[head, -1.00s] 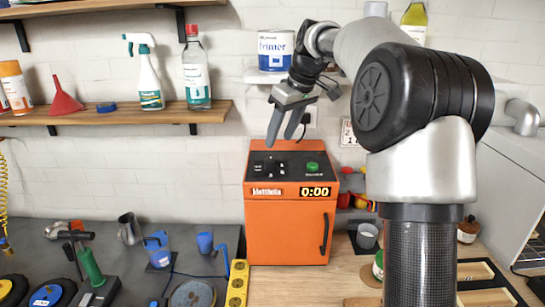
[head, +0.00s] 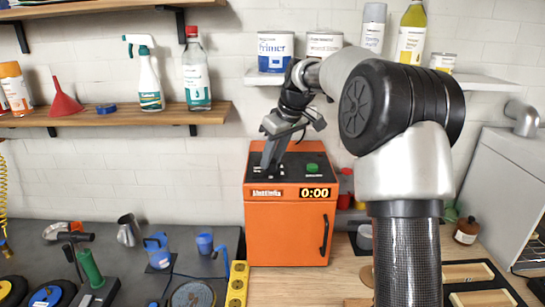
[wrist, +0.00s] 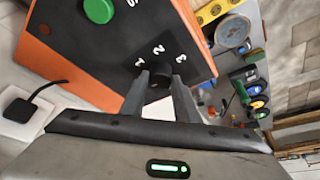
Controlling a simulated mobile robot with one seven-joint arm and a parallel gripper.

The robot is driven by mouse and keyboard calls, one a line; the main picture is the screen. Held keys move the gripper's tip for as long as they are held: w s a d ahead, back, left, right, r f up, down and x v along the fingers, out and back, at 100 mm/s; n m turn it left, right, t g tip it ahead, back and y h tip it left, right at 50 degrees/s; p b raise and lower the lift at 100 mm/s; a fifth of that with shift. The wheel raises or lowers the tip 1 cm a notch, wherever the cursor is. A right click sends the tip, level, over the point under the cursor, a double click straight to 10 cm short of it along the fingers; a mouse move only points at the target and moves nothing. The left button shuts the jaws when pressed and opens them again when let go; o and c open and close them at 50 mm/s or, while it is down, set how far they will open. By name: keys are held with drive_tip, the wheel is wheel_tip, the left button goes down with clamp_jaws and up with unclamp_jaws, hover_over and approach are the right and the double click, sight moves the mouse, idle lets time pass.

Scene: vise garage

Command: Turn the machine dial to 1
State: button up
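The orange machine (head: 288,232) stands against the back wall with a black top panel, a green button (head: 312,168) and a display reading 0:00. In the wrist view its black dial (wrist: 158,84) sits below the printed marks 1, 2 and 3. The dial's pointer direction is too small to tell. My gripper (head: 268,162) is down at the left part of the panel and hides the dial in the head view. In the wrist view my gripper (wrist: 160,79) has its fingers apart, one on each side of the dial. Firm contact is not clear.
A shelf with a Primer can (head: 275,52) and other cans is above the machine. A wooden shelf (head: 120,119) with bottles is at the left. A yellow power strip (head: 237,284) lies in front on the left. The brick wall left of the machine is clear.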

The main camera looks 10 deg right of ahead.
drive_tip(key=shift+c, duration=1.2)
drive_tip(key=shift+m, duration=0.3)
drive_tip(key=m, duration=0.1)
drive_tip(key=m+h, duration=0.1)
drive_tip(key=m, duration=0.1)
drive_tip(key=m+t, duration=0.1)
drive_tip(key=shift+a+r+h, duration=0.1)
drive_tip(key=shift+a+h, duration=0.15)
drive_tip(key=shift+h, duration=0.05)
drive_tip(key=m+h, duration=0.1)
drive_tip(key=m, duration=0.3)
drive_tip(key=shift+a+h+p, duration=0.1)
drive_tip(key=shift+h+p, duration=0.2)
drive_tip(key=shift+p, duration=0.1)
drive_tip(key=shift+m+h+p, duration=0.4)
drive_tip(key=shift+m+h, duration=0.1)
drive_tip(key=shift+m, duration=1)
drive_tip(key=o, duration=1)
